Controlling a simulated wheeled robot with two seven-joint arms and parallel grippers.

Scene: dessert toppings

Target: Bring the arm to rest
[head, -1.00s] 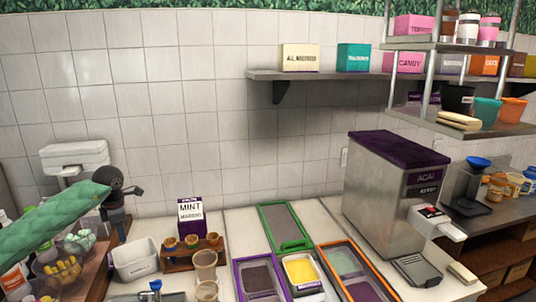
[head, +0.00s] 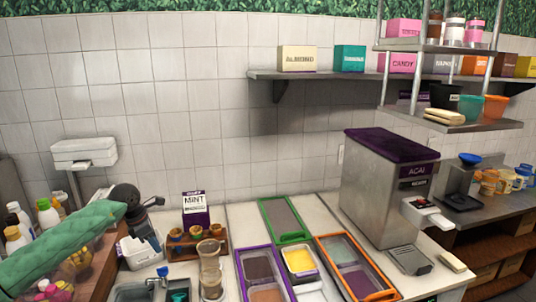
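My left arm, in a green sleeve (head: 65,245), comes in from the left in the head view. Its dark gripper (head: 152,243) points down at the front of the white container (head: 138,256) on the counter. The fingers are small and dark, so I cannot tell whether they are open or shut, or whether they touch the container. No held object can be made out. My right gripper is not in view.
A mint box (head: 196,212) stands behind a wooden holder (head: 186,244) with small cups. Clear cups (head: 210,262) stand in front. Topping trays with green (head: 284,218), purple and orange (head: 352,268) rims lie mid-counter. The acai machine (head: 385,195) stands right. Bottles (head: 48,215) are at left.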

